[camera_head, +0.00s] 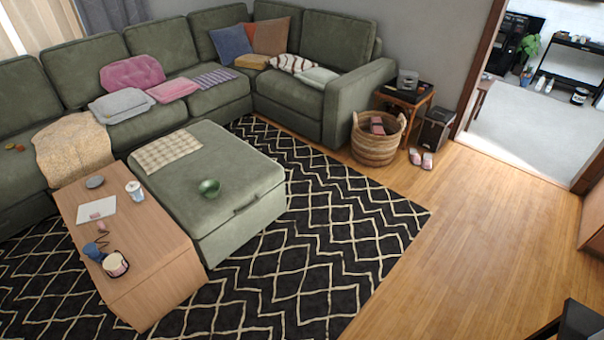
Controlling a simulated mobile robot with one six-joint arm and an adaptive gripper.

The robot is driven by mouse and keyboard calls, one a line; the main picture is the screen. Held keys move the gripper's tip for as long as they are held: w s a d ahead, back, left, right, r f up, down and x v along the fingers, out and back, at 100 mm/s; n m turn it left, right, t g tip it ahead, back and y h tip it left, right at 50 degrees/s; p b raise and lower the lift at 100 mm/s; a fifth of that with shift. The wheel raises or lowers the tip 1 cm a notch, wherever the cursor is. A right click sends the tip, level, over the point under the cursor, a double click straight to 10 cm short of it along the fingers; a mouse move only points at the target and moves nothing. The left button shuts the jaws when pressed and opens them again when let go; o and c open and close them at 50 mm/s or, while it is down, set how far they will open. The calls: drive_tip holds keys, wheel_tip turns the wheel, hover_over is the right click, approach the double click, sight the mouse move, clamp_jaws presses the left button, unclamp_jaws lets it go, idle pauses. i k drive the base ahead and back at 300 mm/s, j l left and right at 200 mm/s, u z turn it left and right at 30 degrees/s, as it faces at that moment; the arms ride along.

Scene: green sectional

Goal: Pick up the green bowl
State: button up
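The green bowl (209,188) sits upright on top of the green ottoman (225,160), right of the folded checked cloth. It looks small and empty from here, though its inside is hard to make out. A dark part at the bottom right corner of the head view may be part of my own arm. My gripper's fingers do not show, and nothing of mine is near the bowl.
A wooden coffee table (150,255) with mugs and small items stands against the ottoman's left. The green sectional (215,70) lies behind. A wicker basket (375,148) stands right of it. The patterned rug (330,240) and wood floor (470,240) are clear.

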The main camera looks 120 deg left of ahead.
sight(210, 187)
drive_tip(key=u, duration=4.85)
drive_tip(key=i+l+u, duration=0.35)
drive_tip(key=i, duration=0.25)
drive_tip(key=i+l+u, duration=0.7)
drive_tip(key=i+l, duration=0.55)
drive_tip(key=l, duration=0.15)
drive_tip(key=i+l, duration=0.25)
drive_tip(key=l, duration=0.15)
drive_tip(key=i+l, duration=0.55)
drive_tip(key=l, duration=0.3)
